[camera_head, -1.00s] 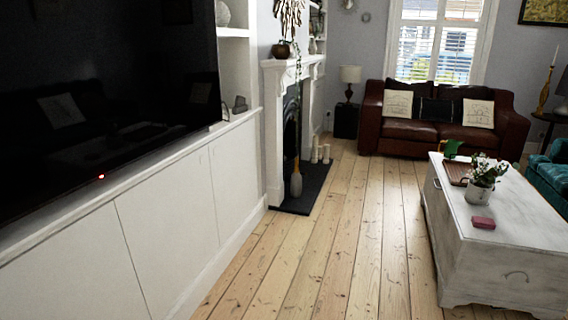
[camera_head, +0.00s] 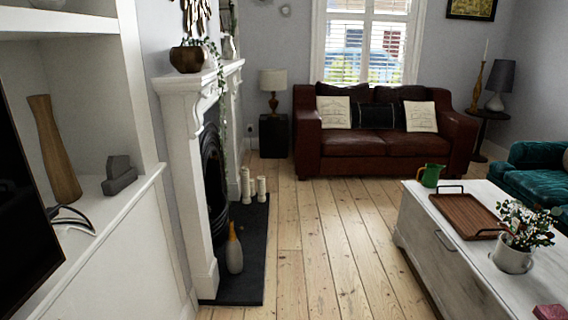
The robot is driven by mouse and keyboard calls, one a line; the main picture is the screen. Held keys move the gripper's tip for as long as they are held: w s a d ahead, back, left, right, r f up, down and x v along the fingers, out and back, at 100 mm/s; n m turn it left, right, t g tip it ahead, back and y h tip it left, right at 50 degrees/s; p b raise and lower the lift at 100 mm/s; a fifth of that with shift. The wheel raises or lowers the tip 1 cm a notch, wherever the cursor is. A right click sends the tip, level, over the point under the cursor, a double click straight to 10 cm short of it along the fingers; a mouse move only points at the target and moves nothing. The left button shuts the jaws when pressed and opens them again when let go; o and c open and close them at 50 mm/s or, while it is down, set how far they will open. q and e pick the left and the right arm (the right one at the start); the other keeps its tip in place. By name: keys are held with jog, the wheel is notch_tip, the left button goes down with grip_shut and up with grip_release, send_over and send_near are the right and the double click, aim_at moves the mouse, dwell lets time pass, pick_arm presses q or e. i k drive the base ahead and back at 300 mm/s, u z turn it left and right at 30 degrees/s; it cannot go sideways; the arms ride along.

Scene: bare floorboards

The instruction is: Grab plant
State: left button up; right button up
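A leafy plant with small white flowers (camera_head: 523,226) stands in a white pot (camera_head: 512,257) on the white chest table (camera_head: 425,222) at the right. Another plant, in a brown round pot (camera_head: 187,58), sits on the fireplace mantel (camera_head: 190,80) at the upper left. Its thin green stem trails down along the mantel's side. Neither of my grippers shows in the head view.
Bare floorboards (camera_head: 325,240) run clear between chest and dark hearth (camera_head: 243,262). A brown leather sofa (camera_head: 375,150) stands at the back.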

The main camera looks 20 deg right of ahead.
aim_at(515, 248)
jog(key=z, duration=0.9)
jog(key=i, duration=1.95)
jog(key=z, duration=1.55)
